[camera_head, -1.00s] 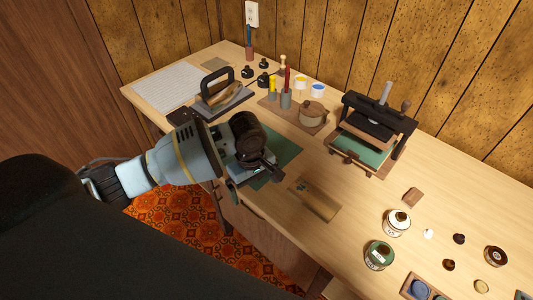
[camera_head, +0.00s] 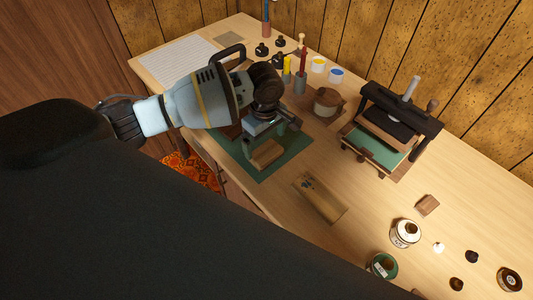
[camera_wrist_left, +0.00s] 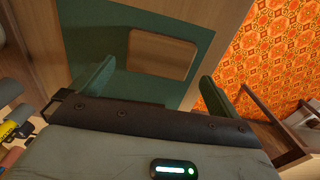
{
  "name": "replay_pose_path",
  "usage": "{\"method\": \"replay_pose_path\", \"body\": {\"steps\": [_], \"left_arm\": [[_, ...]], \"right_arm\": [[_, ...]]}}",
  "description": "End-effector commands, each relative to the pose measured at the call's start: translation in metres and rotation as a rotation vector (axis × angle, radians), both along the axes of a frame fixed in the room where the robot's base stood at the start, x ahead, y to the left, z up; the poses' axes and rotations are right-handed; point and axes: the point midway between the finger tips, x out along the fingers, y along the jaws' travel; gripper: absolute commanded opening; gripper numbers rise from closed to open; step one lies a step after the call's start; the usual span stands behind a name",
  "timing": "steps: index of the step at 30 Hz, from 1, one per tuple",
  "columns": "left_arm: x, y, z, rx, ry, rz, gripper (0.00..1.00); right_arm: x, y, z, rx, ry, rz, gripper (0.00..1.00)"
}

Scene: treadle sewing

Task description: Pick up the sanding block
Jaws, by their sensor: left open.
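A wooden block (camera_head: 267,153), which looks like the sanding block, lies flat on the green mat (camera_head: 290,158) near the table's front edge. My left gripper (camera_head: 270,136) is open, pointing down just behind the block in the head view. In the left wrist view the block (camera_wrist_left: 162,55) shows whole, a little beyond the line of the two green-grey fingertips (camera_wrist_left: 155,82), and the fingers stand apart on either side of it. No finger visibly touches it. My right gripper is in neither view.
A small press (camera_head: 390,125) stands at the back right. A flat wooden tray (camera_head: 320,198) lies right of the mat, and a small brown block (camera_head: 427,204) farther right. A lidded pot (camera_head: 327,103) and tool holders stand behind my gripper. Open tabletop lies between tray and press.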

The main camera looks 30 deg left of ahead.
Motion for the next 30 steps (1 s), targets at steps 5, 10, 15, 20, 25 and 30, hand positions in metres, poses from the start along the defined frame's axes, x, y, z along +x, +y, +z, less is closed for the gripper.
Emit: {"method": "replay_pose_path", "body": {"steps": [5,10,15,20,25,30], "left_arm": [[-0.001,-0.001,-0.018,0.001,0.003,0.0,1.0],[-0.001,-0.003,-0.042,0.001,0.002,0.0,1.0],[-0.001,-0.003,-0.051,0.001,-0.001,-0.001,1.0],[0.0,-0.003,-0.05,0.0,-0.003,-0.001,1.0],[-0.001,-0.003,-0.05,0.0,-0.002,-0.001,0.84],[-0.001,-0.003,-0.05,0.0,-0.002,-0.001,0.63]], "right_arm": [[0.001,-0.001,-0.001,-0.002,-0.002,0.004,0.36],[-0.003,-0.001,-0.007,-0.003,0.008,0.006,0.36],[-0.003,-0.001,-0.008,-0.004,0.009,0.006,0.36],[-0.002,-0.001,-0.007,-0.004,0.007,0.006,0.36],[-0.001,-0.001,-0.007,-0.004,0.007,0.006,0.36],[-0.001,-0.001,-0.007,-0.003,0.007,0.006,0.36]]}}
